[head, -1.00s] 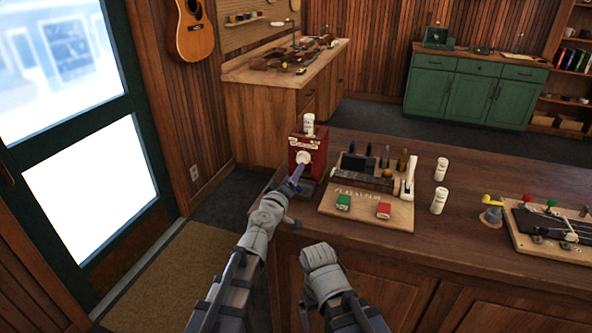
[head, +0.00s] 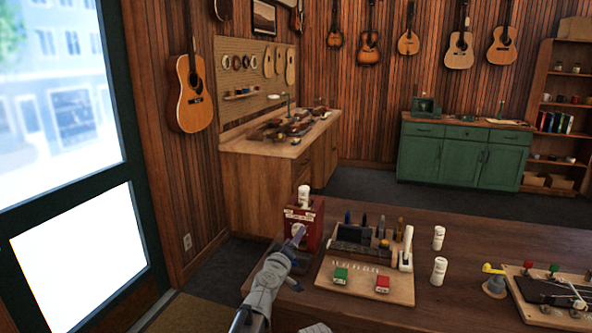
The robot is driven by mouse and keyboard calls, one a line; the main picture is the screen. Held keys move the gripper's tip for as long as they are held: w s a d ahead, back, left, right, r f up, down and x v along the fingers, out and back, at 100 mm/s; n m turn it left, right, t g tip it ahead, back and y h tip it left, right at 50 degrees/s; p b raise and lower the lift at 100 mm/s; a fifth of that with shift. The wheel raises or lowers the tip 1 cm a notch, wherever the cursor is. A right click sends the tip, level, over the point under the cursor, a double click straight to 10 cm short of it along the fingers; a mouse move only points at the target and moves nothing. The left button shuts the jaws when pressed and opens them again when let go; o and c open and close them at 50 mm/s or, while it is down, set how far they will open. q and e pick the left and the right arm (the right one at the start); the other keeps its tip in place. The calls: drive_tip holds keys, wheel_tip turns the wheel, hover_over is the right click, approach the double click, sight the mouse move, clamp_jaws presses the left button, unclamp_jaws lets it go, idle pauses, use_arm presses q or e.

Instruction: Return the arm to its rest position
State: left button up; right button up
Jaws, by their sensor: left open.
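My left arm reaches up from the bottom of the head view. Its gripper (head: 292,243) is open, with its bluish tip just in front of the white round part of a red box (head: 313,222) at the counter's left end. I cannot tell whether it touches that part. Nothing shows held in it. Of my right arm, only a small grey piece shows at the bottom edge; its gripper is out of view.
A white bottle (head: 303,196) stands on the red box. On the wooden counter (head: 455,265) are a board (head: 345,293) with a green and a red small box, a dark tool holder (head: 352,238), a white upright tool (head: 406,250) and two white bottles (head: 439,237).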

use_arm(q)
drive_tip(key=shift+x, duration=0.85)
drive_tip(key=shift+s, duration=0.1)
